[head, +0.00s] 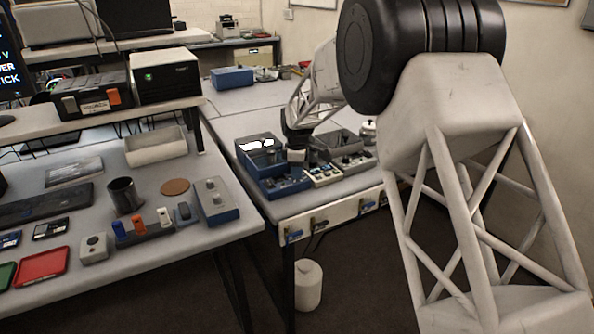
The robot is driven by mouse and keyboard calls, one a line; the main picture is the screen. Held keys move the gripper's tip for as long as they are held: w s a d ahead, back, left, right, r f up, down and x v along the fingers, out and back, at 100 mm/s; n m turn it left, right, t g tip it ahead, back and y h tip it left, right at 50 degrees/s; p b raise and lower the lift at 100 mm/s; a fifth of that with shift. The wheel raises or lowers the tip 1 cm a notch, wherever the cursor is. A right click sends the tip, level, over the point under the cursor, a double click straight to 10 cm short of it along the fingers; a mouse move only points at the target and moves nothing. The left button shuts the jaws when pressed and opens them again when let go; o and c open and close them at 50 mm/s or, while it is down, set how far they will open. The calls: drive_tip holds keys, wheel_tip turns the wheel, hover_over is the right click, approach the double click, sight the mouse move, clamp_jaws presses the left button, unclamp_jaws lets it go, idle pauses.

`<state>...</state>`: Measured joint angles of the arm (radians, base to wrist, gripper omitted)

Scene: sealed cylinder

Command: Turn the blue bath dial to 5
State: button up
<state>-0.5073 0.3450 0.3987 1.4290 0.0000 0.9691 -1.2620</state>
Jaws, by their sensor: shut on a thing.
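The blue bath (262,150) stands on the right-hand table, with a blue front panel (284,188) sloping toward the near edge. My gripper (297,168) points down at the right part of this panel, shut on the blue bath dial. The dial is mostly hidden by the fingers, and its number marks are too small to read. My arm reaches in from the right, behind the large black and white link in front.
A cream-panelled unit (325,175) and a grey unit (357,161) stand close to the right of the gripper. A metal kettle-like pot (369,130) is behind them. The left bench holds a grey control box (214,201) and a dark cup (124,195).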

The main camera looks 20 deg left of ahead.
drive_tip(key=shift+r, duration=0.1)
drive_tip(key=o, duration=0.9)
drive_tip(key=shift+r, duration=3.85)
